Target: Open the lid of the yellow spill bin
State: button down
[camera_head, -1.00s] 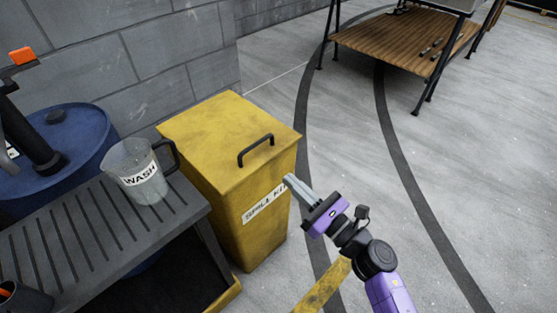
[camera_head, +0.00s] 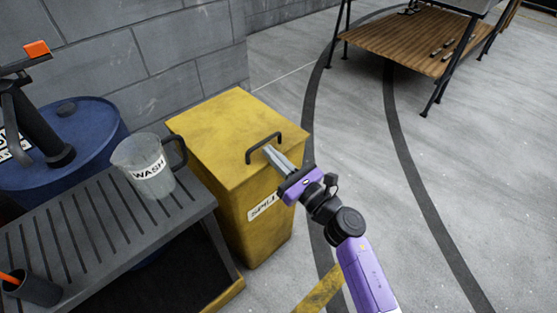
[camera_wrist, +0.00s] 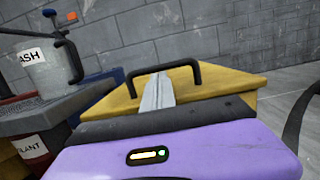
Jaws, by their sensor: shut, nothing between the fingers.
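The yellow spill bin (camera_head: 245,215) stands against the grey wall, with its lid (camera_head: 215,125) down. A black bar handle (camera_head: 263,137) rises near the lid's front edge. My gripper (camera_head: 269,152) is shut and empty, with its fingertips at the handle in the head view. In the wrist view the lid (camera_wrist: 225,84) lies ahead, and the gripper (camera_wrist: 158,78) points at the opening under the handle (camera_wrist: 195,63). Whether the tips touch the handle or pass under it, I cannot tell. My gripper hides part of the bin's front label.
A grey slatted bench (camera_head: 90,225) with a clear WASH jug (camera_head: 150,180) stands left of the bin. A blue drum (camera_head: 70,145) is behind it. A wooden-shelved table (camera_head: 400,40) stands at the back right. The floor on the right is clear.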

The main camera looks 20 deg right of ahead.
jog(key=shift+r, duration=0.15)
jog(key=r+p, duration=0.1)
jog(key=p, duration=0.2)
jog(key=shift+r, duration=0.25)
jog(key=shift+w+r+g+p, duration=0.1)
jog(key=shift+g+p, duration=0.2)
jog(key=shift+p, duration=0.1)
notch_tip(320, 180, up, 3)
jog(key=p, duration=0.4)
jog(key=shift+w+a+g+p, duration=0.1)
jog(key=shift+w+g+p, duration=0.05)
jog(key=shift+g+p, duration=0.15)
jog(key=w+a+r+g+p, duration=0.1)
jog(key=w+a+r+p, duration=0.1)
jog(key=w+r+p, duration=0.7)
jog(key=w+a+r+h+p, duration=0.1)
jog(key=w+a+r+p, duration=0.2)
jog(key=w+r+p, duration=0.6)
notch_tip(320, 180, up, 5)
jog(key=p, duration=0.5)
jog(key=shift+a+r+g, duration=0.2)
jog(key=shift+a+g, duration=0.15)
jog(key=shift+g, duration=0.05)
jog(key=shift+s, duration=0.1)
